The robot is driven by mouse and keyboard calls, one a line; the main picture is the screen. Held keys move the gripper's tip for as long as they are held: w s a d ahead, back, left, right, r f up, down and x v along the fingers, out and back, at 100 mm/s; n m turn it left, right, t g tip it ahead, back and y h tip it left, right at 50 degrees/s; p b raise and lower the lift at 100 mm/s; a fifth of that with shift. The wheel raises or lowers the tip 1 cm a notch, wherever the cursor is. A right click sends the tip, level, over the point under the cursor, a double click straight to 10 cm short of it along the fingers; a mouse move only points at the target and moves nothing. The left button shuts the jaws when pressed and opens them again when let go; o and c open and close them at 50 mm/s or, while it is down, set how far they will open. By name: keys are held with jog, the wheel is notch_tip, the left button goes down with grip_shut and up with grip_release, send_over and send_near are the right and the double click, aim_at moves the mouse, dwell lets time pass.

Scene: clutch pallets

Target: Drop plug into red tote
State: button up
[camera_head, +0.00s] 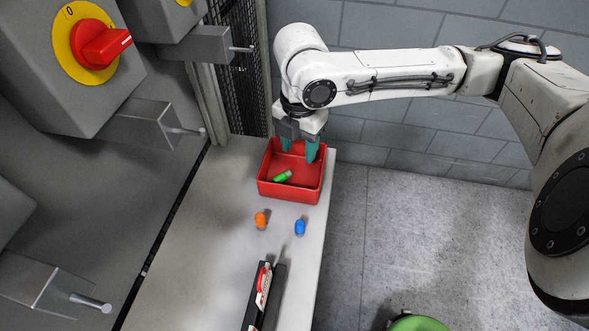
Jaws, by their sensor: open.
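The red tote (291,190) is an open red box at the far end of the narrow table. A green plug (283,176) lies inside it, toward the left of its floor. An orange plug (261,219) and a blue plug (300,227) stand on the table just in front of the tote. My gripper (299,156) is over the back of the tote, pointing down, with its two teal fingers apart and nothing visible between them. The fingertips are inside or just above the tote; I cannot tell which. The green plug is apart from the fingers.
A black holder (273,297) with a red and white item lies at the table's front. Grey cabinets with a red rotary switch (101,45) and protruding metal handles (70,290) line the left. The table (200,240) is clear at left; floor lies right. A green round object (418,323) shows at the bottom.

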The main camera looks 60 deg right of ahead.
notch_tip(320, 180, up, 11)
dwell(0.4)
jog(key=shift+f, duration=0.1)
dwell(0.3)
